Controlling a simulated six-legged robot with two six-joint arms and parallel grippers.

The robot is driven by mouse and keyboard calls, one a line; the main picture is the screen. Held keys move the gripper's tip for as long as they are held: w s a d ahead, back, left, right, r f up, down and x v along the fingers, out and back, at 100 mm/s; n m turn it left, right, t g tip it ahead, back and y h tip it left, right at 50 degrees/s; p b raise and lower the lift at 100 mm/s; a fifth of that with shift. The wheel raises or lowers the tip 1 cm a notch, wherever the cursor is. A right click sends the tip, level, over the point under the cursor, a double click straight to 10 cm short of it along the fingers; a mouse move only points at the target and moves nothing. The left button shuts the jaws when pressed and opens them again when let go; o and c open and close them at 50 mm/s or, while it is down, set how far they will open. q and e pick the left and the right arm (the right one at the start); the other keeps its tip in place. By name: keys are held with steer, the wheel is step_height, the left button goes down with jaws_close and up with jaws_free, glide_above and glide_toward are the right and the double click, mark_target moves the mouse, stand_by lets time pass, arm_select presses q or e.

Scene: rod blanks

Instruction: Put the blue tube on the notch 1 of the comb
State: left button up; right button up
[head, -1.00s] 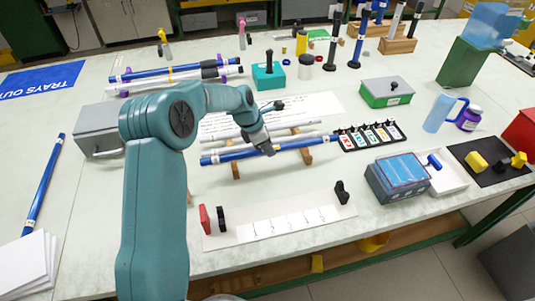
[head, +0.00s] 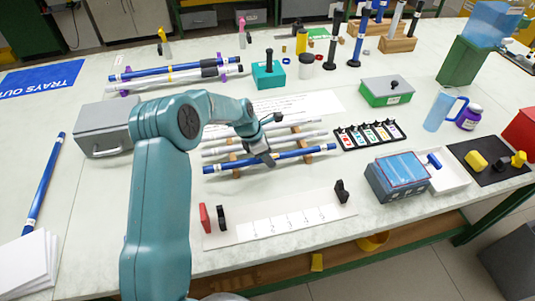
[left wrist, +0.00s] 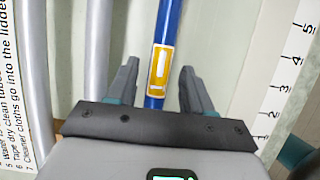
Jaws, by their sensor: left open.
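The blue tube (head: 290,156) lies across two wooden supports (head: 308,157) in mid-table, in front of thin grey tubes. My left gripper (head: 266,160) is over the middle of the blue tube. In the left wrist view the open gripper (left wrist: 158,88) has one finger on each side of the blue tube (left wrist: 172,20), with gaps on both sides. A yellow and white label shows on the tube between the fingers. I cannot tell which part is the comb or which notch is 1; notch details are too small or hidden. My right gripper is not in view.
A white strip with numbers (head: 285,222) lies in front, with red and black upright pieces. A black tray with coloured cards (head: 370,148) stands right of the supports. A grey box (head: 100,132) is to the left. Another blue tube (head: 43,185) lies at far left.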

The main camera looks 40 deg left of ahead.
arm_select(q)
steer(key=shift+r, duration=0.25)
steer(key=v, duration=1.2)
steer(key=shift+b, duration=0.45)
steer(key=shift+f, duration=0.15)
